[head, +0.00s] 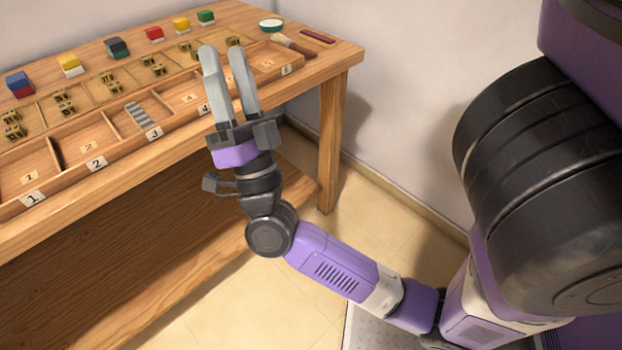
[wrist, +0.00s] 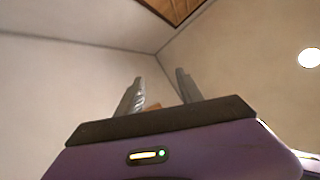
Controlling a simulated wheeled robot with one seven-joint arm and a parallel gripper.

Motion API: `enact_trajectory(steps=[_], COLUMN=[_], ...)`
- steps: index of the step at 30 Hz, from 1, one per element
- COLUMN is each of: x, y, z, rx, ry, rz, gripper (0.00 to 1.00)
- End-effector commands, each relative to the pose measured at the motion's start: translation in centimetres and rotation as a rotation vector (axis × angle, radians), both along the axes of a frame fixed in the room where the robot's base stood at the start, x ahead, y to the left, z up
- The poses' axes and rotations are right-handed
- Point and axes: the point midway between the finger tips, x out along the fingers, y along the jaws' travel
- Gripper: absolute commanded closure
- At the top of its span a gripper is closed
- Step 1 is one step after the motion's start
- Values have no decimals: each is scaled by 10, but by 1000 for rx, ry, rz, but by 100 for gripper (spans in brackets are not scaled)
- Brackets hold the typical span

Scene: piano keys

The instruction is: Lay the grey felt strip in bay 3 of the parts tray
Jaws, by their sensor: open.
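The parts tray (head: 68,179) is a long wooden tray along the front of the bench, with bays numbered on tags. A grey banded strip (head: 140,117) lies in bay 3, behind the tag marked 3 (head: 154,133); it looks like the felt strip. My gripper (head: 222,54) is open, its two grey fingers pointing up in the picture. They overlap the tray's right part, to the right of bay 3 and apart from the strip. Nothing shows held between them. In the wrist view the fingers (wrist: 159,78) are also spread, and the strip is not visible there.
Colored blocks, such as a red and blue one (head: 20,84), stand along the bench's back. Several small brass-colored pieces (head: 64,101) lie in front of them. A bowl (head: 271,24), a brush (head: 292,45) and a red-brown bar (head: 317,36) lie at the right end. Bays 1 and 2 look empty.

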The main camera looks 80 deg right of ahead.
Motion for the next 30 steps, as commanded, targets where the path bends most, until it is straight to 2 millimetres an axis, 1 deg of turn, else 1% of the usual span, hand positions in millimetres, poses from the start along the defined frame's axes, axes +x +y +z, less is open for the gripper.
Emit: enact_trajectory(steps=[1,5,8,11,14,15,17,19,21,24,27,30], x=[0,-1,-7,-20,-39,-49,-65,-85,-105,-130,-148,-157], y=[14,51,78,104,128,137,150,165,177,191,199,203], z=[-15,-54,-88,-124,-161,-174,-196,-217,-235,-254,-265,-270], rx=[-40,-122,-170,-204,-224,-229,-232,-233,-227,-216,-209,-203], ry=[90,306,475,644,814,880,983,1095,1197,1313,1389,1428], rz=[30,112,175,236,294,317,350,385,416,450,470,480], gripper=[56,56,56,56,56,56,56,56,56,56,56,56])
